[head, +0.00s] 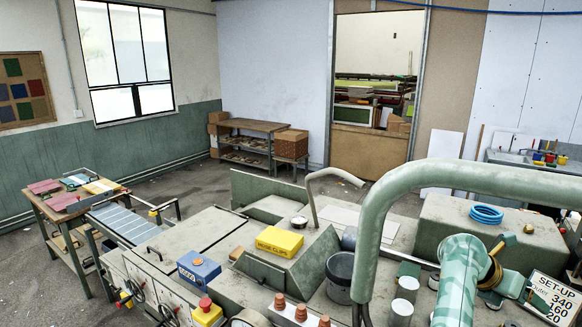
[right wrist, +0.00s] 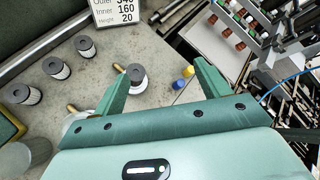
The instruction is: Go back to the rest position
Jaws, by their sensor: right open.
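My right gripper (right wrist: 164,68) is open in the right wrist view, its two green fingers apart with nothing held between them. A white spool-like part (right wrist: 137,83) shows beyond the fingers, near the left one, on the grey surface. In the head view my teal right arm (head: 460,285) comes up at the bottom right; its fingertips cannot be made out there. My left gripper is not in view.
A thick green pipe (head: 377,210) arches close beside my right arm. A set-up card (head: 553,296), a blue coil (head: 486,214), a yellow box (head: 279,241) and a dark pot (head: 340,277) stand on the machine.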

